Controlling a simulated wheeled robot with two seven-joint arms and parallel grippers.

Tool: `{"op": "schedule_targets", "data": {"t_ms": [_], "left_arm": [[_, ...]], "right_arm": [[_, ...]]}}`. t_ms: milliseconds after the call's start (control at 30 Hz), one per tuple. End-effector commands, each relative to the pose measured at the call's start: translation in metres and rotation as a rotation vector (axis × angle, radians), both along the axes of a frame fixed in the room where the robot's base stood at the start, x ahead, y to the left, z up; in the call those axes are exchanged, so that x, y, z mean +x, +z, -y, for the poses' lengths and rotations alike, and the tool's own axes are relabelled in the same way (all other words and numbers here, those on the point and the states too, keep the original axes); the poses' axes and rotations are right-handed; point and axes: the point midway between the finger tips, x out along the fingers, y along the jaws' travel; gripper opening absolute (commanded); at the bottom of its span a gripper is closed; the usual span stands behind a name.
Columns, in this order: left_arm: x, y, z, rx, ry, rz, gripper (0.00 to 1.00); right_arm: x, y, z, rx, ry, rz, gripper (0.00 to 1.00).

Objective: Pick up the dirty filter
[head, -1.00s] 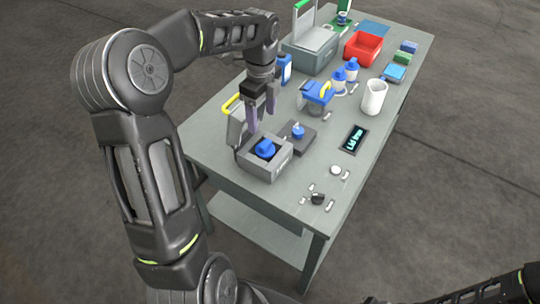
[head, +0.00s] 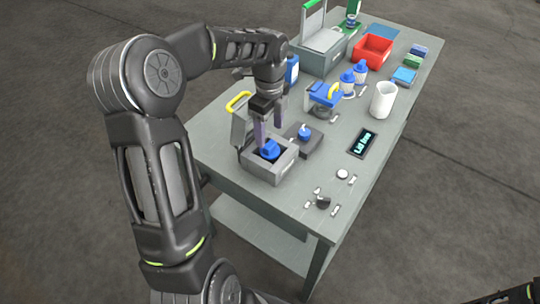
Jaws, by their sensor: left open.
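A blue-topped part (head: 270,150) sits inside an open grey box (head: 262,172) at the near left of the table; I take it for the filter, but cannot see whether it is dirty. The box's lid with a yellow handle (head: 238,101) stands raised at its back left. My left gripper (head: 269,136) points down just over the box, its purple fingers apart, one on the near left and one behind. It is close above the blue part; contact cannot be told. A similar blue-knobbed part (head: 304,132) stands on a dark pad (head: 303,146) beside the box. My right gripper is out of view.
A red bin (head: 373,50) is farther back. Small parts (head: 323,202) lie near the front edge.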

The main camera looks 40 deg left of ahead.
Motion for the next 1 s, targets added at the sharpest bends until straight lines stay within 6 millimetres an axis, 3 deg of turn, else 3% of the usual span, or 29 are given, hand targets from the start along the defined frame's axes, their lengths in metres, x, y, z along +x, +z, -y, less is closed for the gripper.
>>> {"op": "schedule_targets", "data": {"t_ms": [300,700,1000], "left_arm": [[0.0,-0.002,0.0,0.001,0.0,0.0,0.65],[0.001,-0.05,0.001,0.001,0.0,-0.001,0.65],[0.001,-0.052,0.001,0.001,0.0,0.001,0.65]], "right_arm": [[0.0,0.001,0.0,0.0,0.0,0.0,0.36],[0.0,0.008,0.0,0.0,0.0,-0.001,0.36],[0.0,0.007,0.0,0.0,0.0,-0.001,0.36]]}}
